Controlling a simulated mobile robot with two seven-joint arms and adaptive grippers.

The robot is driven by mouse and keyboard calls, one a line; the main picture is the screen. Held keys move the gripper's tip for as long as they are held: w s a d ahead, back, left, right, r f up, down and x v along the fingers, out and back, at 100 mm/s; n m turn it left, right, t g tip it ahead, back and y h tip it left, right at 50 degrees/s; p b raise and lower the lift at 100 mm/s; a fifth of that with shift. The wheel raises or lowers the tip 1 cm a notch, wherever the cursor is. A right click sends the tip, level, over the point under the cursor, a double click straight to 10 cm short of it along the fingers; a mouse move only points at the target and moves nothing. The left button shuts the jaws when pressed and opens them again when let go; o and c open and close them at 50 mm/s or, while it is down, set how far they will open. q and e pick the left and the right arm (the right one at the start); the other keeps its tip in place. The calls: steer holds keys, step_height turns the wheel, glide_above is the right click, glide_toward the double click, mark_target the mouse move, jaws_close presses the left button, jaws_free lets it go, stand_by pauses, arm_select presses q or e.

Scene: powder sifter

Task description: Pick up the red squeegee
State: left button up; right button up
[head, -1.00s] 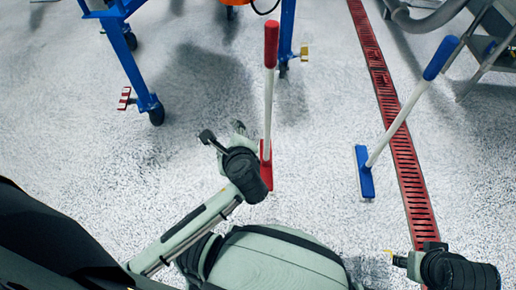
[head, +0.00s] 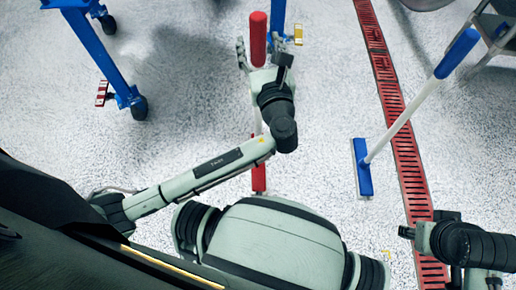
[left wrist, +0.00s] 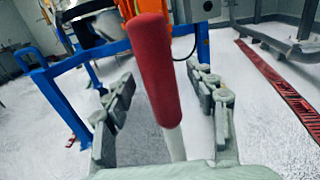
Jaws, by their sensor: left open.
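The red squeegee stands upright on the floor, with its red handle grip (head: 258,38) at the top and its red head (head: 259,178) at the bottom in the head view. My left gripper (head: 262,56) is open, with one finger on each side of the squeegee at the lower end of the red grip. In the left wrist view, the red grip (left wrist: 157,65) and white pole rise between the two spread fingers, with gaps on both sides. My arm hides much of the pole in the head view. My right gripper (head: 412,233) is at the lower right, its fingers unclear.
A blue wheeled frame (head: 98,50) stands at the upper left. Grey metal equipment is at the upper right.

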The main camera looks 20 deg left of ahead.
arm_select(q)
steer(key=shift+w+a, duration=0.35)
steer(key=shift+w, duration=0.25)
jaws_close()
steer(key=shift+r, duration=0.15)
